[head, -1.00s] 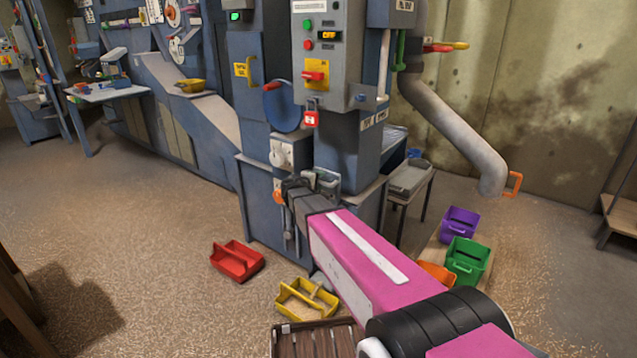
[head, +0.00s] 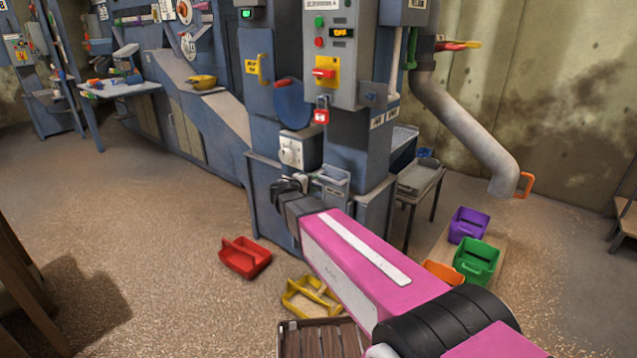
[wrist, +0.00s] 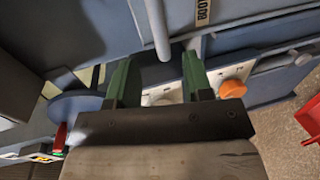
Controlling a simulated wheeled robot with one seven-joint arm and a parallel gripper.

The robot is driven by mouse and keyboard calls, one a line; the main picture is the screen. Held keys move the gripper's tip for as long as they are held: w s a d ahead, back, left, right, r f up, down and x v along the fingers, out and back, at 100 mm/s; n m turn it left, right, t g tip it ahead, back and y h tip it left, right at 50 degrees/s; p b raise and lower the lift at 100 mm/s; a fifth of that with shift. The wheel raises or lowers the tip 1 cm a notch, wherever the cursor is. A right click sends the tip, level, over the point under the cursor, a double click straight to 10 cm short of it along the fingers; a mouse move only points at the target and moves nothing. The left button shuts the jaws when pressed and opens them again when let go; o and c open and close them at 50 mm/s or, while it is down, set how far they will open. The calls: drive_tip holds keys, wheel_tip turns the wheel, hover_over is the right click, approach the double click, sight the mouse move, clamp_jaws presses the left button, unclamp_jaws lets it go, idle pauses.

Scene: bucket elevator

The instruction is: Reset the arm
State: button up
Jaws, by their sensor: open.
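My gripper (head: 288,187) is at the end of my pink arm in the head view, in front of the blue bucket elevator (head: 262,120), just below a white dial box (head: 300,150). In the wrist view my gripper (wrist: 157,80) has its two green fingers apart, with nothing seen held between them. Behind the fingers is a pale plate with an orange knob (wrist: 232,88) to their right. A grey rod (wrist: 157,28) comes down from the top, near the fingers; I cannot tell whether they touch.
A red bin (head: 244,258) and a yellow bin (head: 296,291) lie on the floor near a wooden crate (head: 320,340). Purple (head: 468,225), green (head: 476,260) and orange bins stand right of my arm. A grey pipe (head: 465,130) slopes down at the right. The left floor is mostly open.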

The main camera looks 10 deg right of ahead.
drive_tip(key=shift+s+a+r, duration=0.1)
drive_tip(key=shift+s+a, duration=0.15)
